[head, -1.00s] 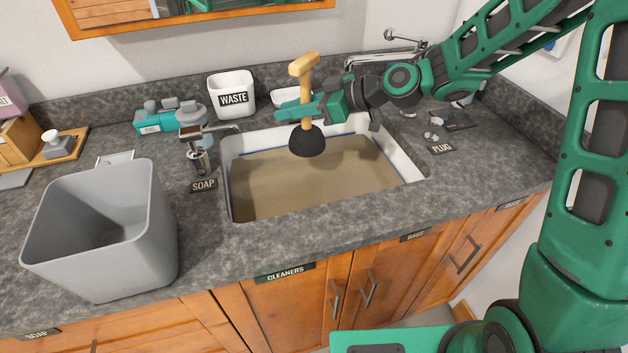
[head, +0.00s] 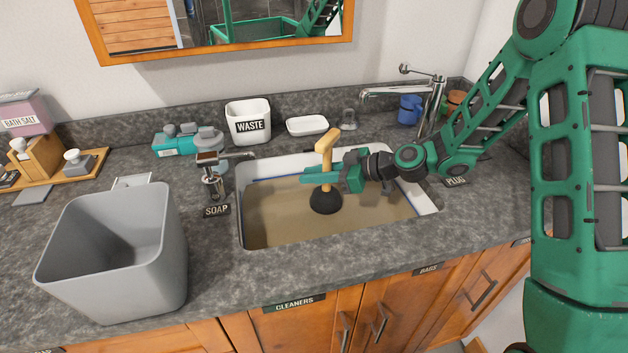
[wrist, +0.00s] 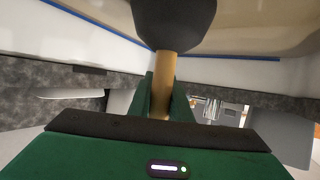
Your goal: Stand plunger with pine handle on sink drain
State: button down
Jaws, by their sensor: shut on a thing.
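My gripper (head: 323,175) is shut on the handle and holds the plunger nearly upright, cup down, inside the sink (head: 247,228). In the wrist view, the cup (wrist: 173,22) and lower handle (wrist: 165,82) show beyond my fingers (wrist: 163,98). Murky brown water (head: 285,215) covers the sink bottom and hides the drain. I cannot tell whether the cup touches the water.
A soap dispenser (head: 212,180) stands left of the sink, and a grey bin (head: 115,250) further left. A waste cup (head: 249,122) and white dish (head: 307,125) stand behind. The faucet (head: 432,100) and blue cup (head: 410,109) are at back right.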

aim_at(339, 196)
jog(key=shift+f, duration=0.85)
jog(key=c, duration=1.6)
grip_release()
jog(key=shift+f, duration=0.1)
jog(key=shift+c, duration=0.2)
jog(key=v, duration=0.7)
jog(key=shift+s+d+r, duration=0.1)
jog(key=shift+d+r, duration=0.15)
jog(key=shift+d, duration=0.1)
